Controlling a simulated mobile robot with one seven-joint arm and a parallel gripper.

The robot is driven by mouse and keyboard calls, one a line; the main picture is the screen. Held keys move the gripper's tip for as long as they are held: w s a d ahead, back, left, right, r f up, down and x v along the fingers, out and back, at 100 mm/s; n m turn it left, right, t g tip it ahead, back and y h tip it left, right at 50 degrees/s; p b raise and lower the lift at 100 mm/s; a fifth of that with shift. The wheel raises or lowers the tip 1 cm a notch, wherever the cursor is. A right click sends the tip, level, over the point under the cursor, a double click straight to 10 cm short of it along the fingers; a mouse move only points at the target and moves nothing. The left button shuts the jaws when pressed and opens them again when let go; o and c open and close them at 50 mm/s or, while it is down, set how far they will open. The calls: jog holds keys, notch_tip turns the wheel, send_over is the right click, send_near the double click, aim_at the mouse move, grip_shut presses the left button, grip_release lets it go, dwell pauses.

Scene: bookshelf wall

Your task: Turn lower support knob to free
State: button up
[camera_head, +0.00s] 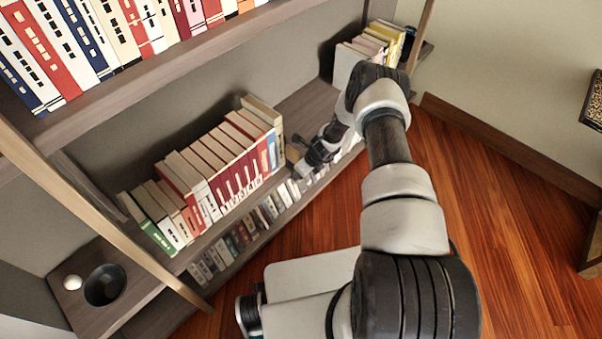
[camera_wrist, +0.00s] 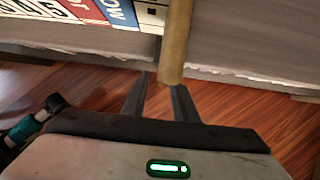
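My gripper (camera_head: 303,163) is at the lower shelf, at the right end of the book row in the head view. In the wrist view its two dark fingers (camera_wrist: 163,82) are apart, with floor visible between them. A tan wooden rod (camera_wrist: 175,42) comes down from the top of that view, and its rounded end is at the fingertips, overlapping the right one. I cannot tell whether they touch. I cannot tell whether this rod is the support knob; no other knob is clearly visible. My arm hides part of the shelf in the head view.
Smaller items line a level below. A black bowl (camera_head: 105,285) and white ball (camera_head: 72,282) are at lower left. A slanted wooden post (camera_head: 90,215) crosses the left. Open wooden floor (camera_head: 500,220) lies at right.

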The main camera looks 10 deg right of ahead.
grip_shut()
jog(key=shift+s+a+f+n+t+h+b, duration=0.3)
jog(key=shift+a+f+n+t+h+b, duration=0.35)
jog(key=shift+t+h+b, duration=1.1)
jog(key=shift+s+a+f+n+t+h+b, duration=0.35)
jog(key=shift+n+t+h+b, duration=0.7)
jog(key=shift+t+h, duration=1.15)
jog(key=shift+s+a+f+n+t+h+b, duration=0.3)
jog(key=shift+f+n+t+h+b, duration=0.25)
jog(key=shift+t+h+b, duration=1.4)
